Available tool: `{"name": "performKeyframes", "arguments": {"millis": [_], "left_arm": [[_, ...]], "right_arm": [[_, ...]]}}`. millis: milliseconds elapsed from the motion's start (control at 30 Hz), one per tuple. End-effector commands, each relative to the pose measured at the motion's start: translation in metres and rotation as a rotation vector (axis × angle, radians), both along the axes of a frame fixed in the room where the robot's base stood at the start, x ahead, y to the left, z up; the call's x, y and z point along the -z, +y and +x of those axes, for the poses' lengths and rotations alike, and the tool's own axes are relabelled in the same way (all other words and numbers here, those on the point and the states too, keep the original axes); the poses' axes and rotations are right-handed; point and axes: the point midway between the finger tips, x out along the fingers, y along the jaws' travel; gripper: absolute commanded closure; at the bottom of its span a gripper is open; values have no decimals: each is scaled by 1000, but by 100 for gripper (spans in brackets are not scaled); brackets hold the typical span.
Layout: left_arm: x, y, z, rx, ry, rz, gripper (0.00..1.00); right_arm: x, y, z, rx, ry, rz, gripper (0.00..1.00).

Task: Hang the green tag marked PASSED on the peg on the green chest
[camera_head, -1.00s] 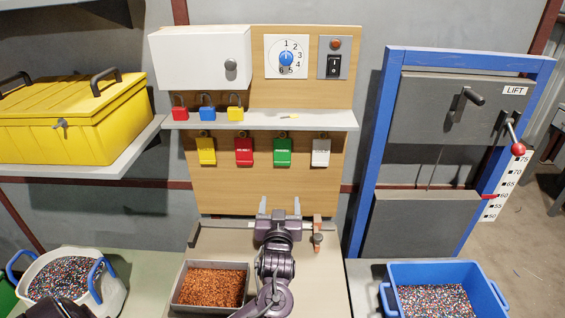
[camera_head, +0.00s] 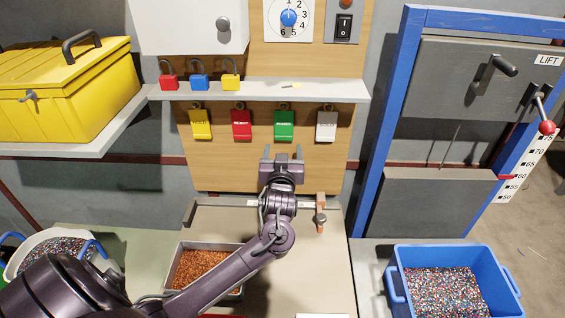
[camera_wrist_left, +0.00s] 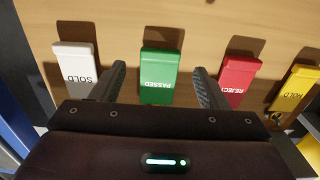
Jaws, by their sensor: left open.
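The green tag (camera_head: 284,125) hangs on the wooden board below the shelf, between a red and a white tag. In the left wrist view the green tag (camera_wrist_left: 158,75) reads PASSED, upside down in the picture. My left gripper (camera_head: 281,153) is open and empty, just below the green tag in the head view. In the wrist view its two fingers stand on either side of the green tag, apart from it. The green chest and its peg cannot be made out. My right gripper is not in view.
Yellow (camera_head: 201,125), red (camera_head: 242,125) and white (camera_head: 326,126) tags hang alongside. A shelf (camera_head: 330,92) with padlocks juts out above them. A tray of copper scrap (camera_head: 238,292) and a blue bin (camera_head: 398,262) stand below. A yellow chest (camera_head: 60,90) is at left.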

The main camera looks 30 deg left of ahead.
Motion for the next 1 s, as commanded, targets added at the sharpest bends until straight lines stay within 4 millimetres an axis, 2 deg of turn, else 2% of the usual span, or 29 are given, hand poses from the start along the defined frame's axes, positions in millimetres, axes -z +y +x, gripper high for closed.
{"name": "performKeyframes", "arguments": {"millis": [100,500,967,1000], "left_arm": [[2,8,10,-3,-2,1,32],[1,24,38,-1,1,1,32],[-1,27,43,-1,0,0,32],[-1,27,43,-1,0,0,37]], "right_arm": [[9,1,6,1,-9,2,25],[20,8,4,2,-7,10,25],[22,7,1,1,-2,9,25],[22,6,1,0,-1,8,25]]}}
